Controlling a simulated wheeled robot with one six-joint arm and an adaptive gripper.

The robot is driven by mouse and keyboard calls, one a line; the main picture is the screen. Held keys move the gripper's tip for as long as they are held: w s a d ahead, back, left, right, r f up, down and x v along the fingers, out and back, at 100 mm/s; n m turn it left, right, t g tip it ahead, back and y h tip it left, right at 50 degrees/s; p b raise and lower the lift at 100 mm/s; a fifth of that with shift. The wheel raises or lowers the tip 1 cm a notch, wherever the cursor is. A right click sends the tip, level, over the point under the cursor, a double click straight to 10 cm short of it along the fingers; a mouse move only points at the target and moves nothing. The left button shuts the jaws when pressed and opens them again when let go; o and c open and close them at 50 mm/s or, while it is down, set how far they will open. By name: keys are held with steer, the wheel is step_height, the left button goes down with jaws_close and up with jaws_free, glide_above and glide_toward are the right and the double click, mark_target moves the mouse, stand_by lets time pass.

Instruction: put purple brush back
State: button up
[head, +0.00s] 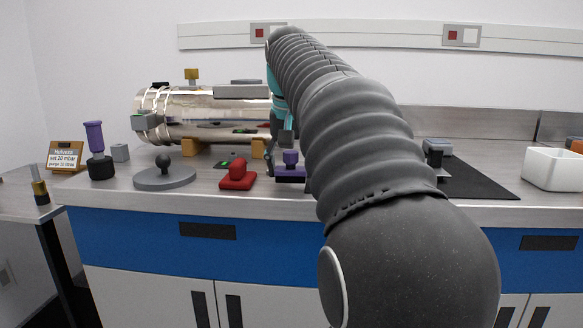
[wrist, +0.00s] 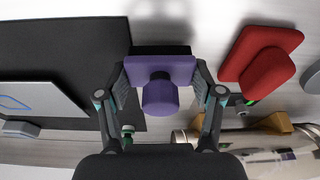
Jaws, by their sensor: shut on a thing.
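The purple brush, a flat purple block with a round purple knob, shows in the wrist view (wrist: 160,72) between my fingers. My gripper (wrist: 162,76) is shut on the block's two sides. In the head view the brush (head: 291,158) is low at the counter, just left of my arm. A dark part shows beyond the block in the wrist view; I cannot tell whether it belongs to the brush or lies under it. I cannot tell whether the brush touches the counter. My arm hides part of the gripper in the head view.
A red block with a knob (head: 237,176) lies close left of the brush. A metal cylinder (head: 205,113) is behind. A black mat (head: 485,182) and white bin (head: 552,169) are right.

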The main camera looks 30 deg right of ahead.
steer(key=shift+f, duration=0.45)
steer(key=o, duration=1.2)
steer(key=shift+r, duration=0.15)
steer(key=shift+r, duration=0.4)
steer(key=p+v, duration=0.2)
steer(key=v, duration=0.9)
steer(key=shift+r+p, duration=0.3)
steer(key=shift+r, duration=0.1)
steer(key=shift+a, duration=0.1)
